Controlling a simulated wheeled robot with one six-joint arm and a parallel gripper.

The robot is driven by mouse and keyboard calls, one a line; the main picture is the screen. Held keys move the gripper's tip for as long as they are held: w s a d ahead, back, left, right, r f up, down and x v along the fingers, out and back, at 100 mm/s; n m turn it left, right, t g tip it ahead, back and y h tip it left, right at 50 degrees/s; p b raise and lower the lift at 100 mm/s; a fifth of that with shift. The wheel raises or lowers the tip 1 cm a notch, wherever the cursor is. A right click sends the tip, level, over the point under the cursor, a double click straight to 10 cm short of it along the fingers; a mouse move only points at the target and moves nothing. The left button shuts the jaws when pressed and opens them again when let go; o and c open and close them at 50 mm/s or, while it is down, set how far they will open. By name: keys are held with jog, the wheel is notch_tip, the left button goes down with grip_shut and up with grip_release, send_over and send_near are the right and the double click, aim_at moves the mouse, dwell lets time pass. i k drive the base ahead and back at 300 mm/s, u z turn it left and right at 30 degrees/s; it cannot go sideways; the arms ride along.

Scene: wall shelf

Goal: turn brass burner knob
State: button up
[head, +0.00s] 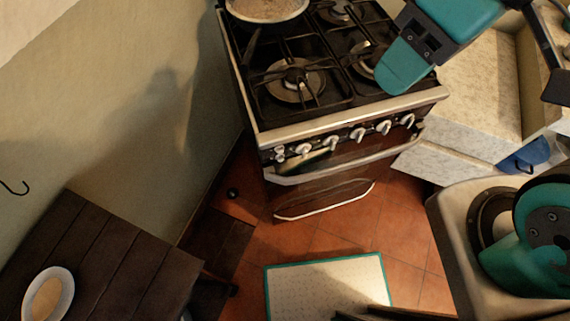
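A stove (350,107) stands at the top centre, with a row of several knobs (330,143) along its front panel. The knobs look pale and silvery in this light, and I cannot pick out a brass one by colour. The leftmost knob (280,154) sits near the panel's left end. Teal and dark parts of my arm (402,68) show over the right side of the cooktop, appearing apart from the knobs. I cannot make out two fingertips, so whether my gripper is open or shut is unclear.
A pan (266,9) sits on the back left burner. The oven handle (345,160) runs below the knobs. A pale counter (480,90) adjoins on the right. A dark wooden table (120,255) with an oval dish (68,292) stands lower left. A mat (330,285) lies on the tiled floor.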

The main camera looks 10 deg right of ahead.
aim_at(304, 148)
jog(key=k, duration=1.1)
jog(key=u, duration=0.75)
